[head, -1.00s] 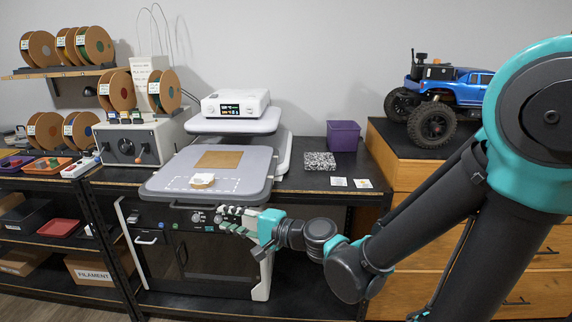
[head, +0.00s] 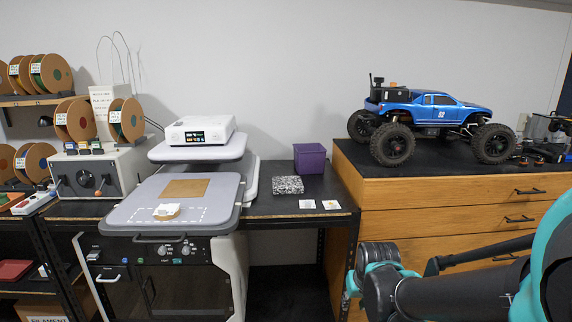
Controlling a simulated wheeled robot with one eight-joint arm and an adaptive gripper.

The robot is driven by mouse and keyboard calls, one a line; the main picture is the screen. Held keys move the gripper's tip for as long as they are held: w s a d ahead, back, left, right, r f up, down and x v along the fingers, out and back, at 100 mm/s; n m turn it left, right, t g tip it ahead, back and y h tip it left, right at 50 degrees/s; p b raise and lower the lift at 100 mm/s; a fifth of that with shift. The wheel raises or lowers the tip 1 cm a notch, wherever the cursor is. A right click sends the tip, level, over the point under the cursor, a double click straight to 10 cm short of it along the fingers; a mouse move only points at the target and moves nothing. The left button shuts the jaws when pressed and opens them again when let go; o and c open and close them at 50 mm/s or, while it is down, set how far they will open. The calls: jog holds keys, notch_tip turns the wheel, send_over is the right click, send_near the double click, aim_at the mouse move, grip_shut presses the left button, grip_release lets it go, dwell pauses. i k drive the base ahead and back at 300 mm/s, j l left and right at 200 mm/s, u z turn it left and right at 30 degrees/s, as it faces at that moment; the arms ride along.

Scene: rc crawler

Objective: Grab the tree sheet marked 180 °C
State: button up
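Two small pale sheets lie flat on the black bench top right of the press: a left sheet (head: 306,204) and a right sheet (head: 330,204). Their prints are too small to read, so I cannot tell which shows a tree or 180 °C. A brown square sheet (head: 186,189) lies on the grey press plate (head: 120,215), with a small white piece on a tan base (head: 167,211) in front of it. My arm shows at the lower right, in front of the wooden drawers; my gripper's fingers do not show.
A speckled block (head: 288,185) and a purple bin (head: 309,158) stand behind the small sheets. The press head (head: 199,147) carries a white control unit (head: 200,130). A blue RC crawler (head: 432,110) stands on the higher drawer cabinet (head: 450,195) at the right.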

aim_at(170, 209)
jog(key=u, duration=1.35)
